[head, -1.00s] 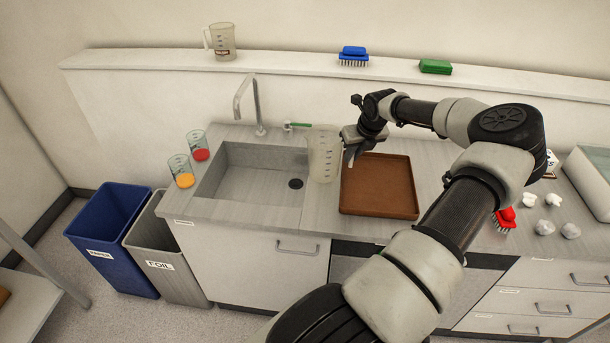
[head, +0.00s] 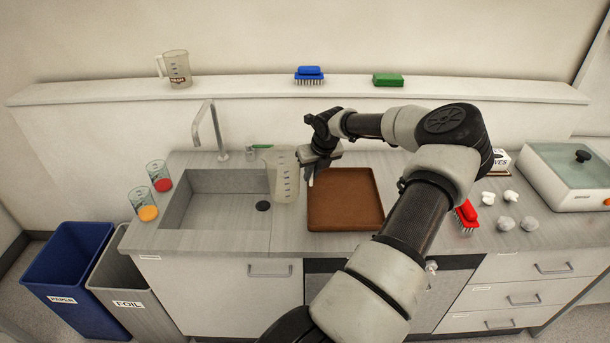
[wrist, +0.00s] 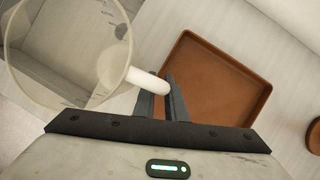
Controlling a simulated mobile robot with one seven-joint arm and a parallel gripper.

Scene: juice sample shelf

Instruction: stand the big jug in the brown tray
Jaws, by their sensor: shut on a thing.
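The big jug (head: 284,176) is clear with dark marks on its side. It is upright at the right edge of the sink, left of the brown tray. In the wrist view its round open rim (wrist: 128,48) and pale handle (wrist: 148,82) show. My gripper (head: 309,172) is shut on the handle; the fingers (wrist: 163,100) stand on both sides of it. The brown tray (head: 345,225) lies flat on the counter just right of the jug and is empty; it also shows in the wrist view (wrist: 215,85). Whether the jug's base touches anything is unclear.
The sink (head: 215,190) is left of the jug, with a tap (head: 208,130) behind. Two beakers (head: 147,212) stand left of the sink. A smaller jug (head: 178,70) and brushes are on the back ledge. A red brush (head: 467,216) and crumpled balls lie right of the tray.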

